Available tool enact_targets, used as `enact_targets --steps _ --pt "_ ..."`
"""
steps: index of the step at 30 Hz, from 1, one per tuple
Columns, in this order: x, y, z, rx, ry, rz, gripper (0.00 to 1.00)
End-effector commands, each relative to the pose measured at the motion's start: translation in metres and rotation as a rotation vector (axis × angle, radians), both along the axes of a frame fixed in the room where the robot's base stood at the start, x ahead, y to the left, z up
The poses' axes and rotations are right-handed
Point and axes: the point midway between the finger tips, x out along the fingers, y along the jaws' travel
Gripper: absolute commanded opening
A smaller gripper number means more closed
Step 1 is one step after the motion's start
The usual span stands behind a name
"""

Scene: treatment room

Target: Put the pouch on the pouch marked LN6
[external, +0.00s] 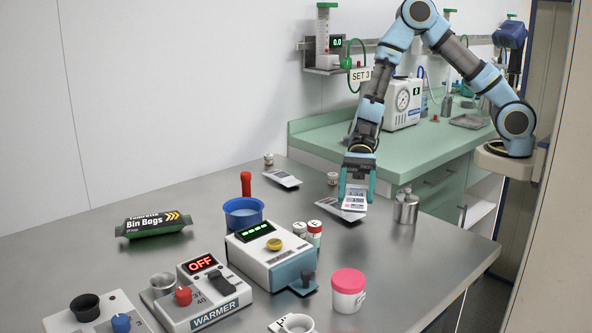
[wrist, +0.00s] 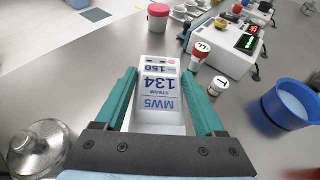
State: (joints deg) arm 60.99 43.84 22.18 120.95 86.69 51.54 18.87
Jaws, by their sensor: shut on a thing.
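My gripper (external: 357,188) points down over the steel table, shut on a white pouch (external: 355,198). In the wrist view, this pouch (wrist: 160,92) sits between the teal fingers and reads MW5, STEAM, 134 and 150, upside down. A further flat pouch (external: 282,179) lies farther back to the left. The mark LN6 is not readable on either.
A metal canister (external: 406,208) stands close right of my gripper. Small vials (external: 332,178) stand behind.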

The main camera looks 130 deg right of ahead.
Motion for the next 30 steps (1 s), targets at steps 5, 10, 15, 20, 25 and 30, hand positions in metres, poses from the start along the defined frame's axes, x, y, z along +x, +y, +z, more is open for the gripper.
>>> enact_targets --steps 5,10,15,20,25,30 --pt "-0.015 -0.048 0.028 -0.005 -0.002 -0.152 0.18" --pt "-0.024 -0.07 0.045 0.0 0.0 -0.23 0.18" --pt "-0.026 -0.075 0.031 0.009 0.006 -0.249 0.18" --pt "-0.026 -0.075 0.003 0.007 0.006 -0.247 0.18" --pt "-0.026 -0.075 -0.012 0.006 0.004 -0.247 0.18" --pt "-0.026 -0.075 -0.036 0.007 0.005 -0.247 0.18"
